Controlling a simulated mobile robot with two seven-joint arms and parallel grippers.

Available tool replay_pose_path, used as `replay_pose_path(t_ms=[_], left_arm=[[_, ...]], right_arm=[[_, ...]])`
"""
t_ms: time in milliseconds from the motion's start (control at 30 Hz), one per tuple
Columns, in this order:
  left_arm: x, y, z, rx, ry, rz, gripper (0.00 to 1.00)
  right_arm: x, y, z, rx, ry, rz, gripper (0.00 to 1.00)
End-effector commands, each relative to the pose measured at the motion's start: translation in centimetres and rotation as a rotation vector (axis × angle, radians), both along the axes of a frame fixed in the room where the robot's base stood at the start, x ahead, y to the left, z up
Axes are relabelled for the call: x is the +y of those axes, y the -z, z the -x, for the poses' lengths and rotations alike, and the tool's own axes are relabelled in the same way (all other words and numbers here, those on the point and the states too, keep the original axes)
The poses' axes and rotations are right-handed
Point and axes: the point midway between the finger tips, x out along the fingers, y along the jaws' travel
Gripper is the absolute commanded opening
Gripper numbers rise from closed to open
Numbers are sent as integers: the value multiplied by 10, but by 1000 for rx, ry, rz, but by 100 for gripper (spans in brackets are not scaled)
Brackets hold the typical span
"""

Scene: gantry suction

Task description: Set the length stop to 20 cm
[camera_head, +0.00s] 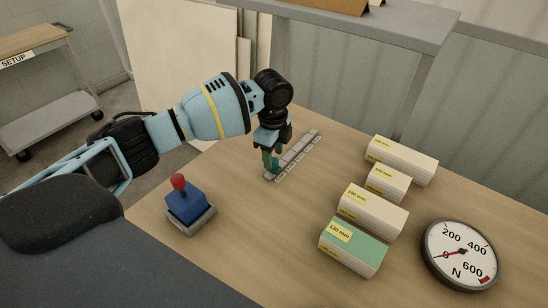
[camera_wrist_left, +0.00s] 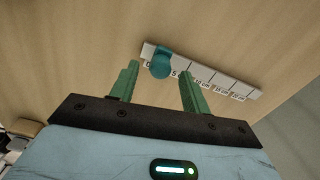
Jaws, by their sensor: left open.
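The knob sits near the rail's left end, around the low labels; 10 cm, 15 cm and 20 cm lie further right and are uncovered. In the head view the rail (camera_head: 300,149) runs away from me across the table. My left gripper (camera_head: 271,162) is over the rail's near end, fingers pointing down. In the wrist view its green fingers (camera_wrist_left: 159,72) are open, one on each side of the knob; contact cannot be told. My right gripper is not in view.
A blue box with a red-knobbed lever (camera_head: 185,204) stands front left on the wooden table. Labelled blocks (camera_head: 374,212), one with a green top (camera_head: 352,250), line the right. A grey shelf (camera_head: 400,25) stands behind.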

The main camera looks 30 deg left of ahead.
Motion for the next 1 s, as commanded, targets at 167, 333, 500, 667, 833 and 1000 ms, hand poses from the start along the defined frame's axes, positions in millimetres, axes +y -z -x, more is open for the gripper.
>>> replay_pose_path(t_ms=[167,333,500,667,833,1000], left_arm=[[0,17,0,0,0,0,47],[0,20,-1,-1,1,0,47],[0,20,-1,-1,1,0,47],[0,20,-1,-1,1,0,27],[0,20,-1,-1,0,0,5],[0,20,-1,-1,0,0,0]], right_arm=[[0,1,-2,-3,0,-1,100],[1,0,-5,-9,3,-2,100],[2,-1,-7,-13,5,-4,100],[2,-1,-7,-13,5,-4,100],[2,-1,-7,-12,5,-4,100],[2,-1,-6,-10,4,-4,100]])
